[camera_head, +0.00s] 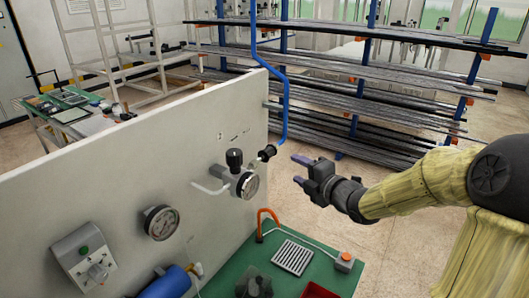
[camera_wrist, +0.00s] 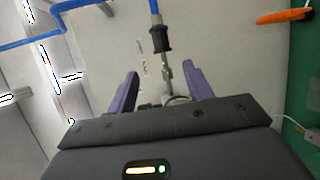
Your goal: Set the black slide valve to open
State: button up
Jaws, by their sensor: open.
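The black slide valve (camera_head: 267,153) is a small ribbed black sleeve at the lower end of a blue pipe, beside a regulator on the grey panel. In the wrist view the black sleeve (camera_wrist: 161,40) sits on the blue pipe, with a metal stem below it. My gripper (camera_head: 299,170) is to the right of the valve in the head view, apart from it. In the wrist view my gripper (camera_wrist: 158,78) has its purple fingers spread and empty, with the metal stem appearing between them and the sleeve beyond their tips. I cannot tell the valve's exact position.
The regulator has a black knob (camera_head: 234,158) and a round gauge (camera_head: 249,185). Another gauge (camera_head: 161,222) and a switch box (camera_head: 86,256) are on the panel (camera_head: 120,180). An orange hook-shaped handle (camera_head: 268,221) rises below the valve. Racks of bars (camera_head: 365,80) stand behind.

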aim_at(271, 154)
jog(key=shift+a, duration=0.1)
jog(key=p+x, duration=0.6)
jog(key=x, duration=1)
jog(key=shift+w+a, duration=0.1)
jog(key=shift+w, duration=0.25)
jog(key=shift+w+a+f, duration=0.2)
jog(key=shift+w, duration=0.1)
jog(key=shift+c, duration=0.2)
grip_shut()
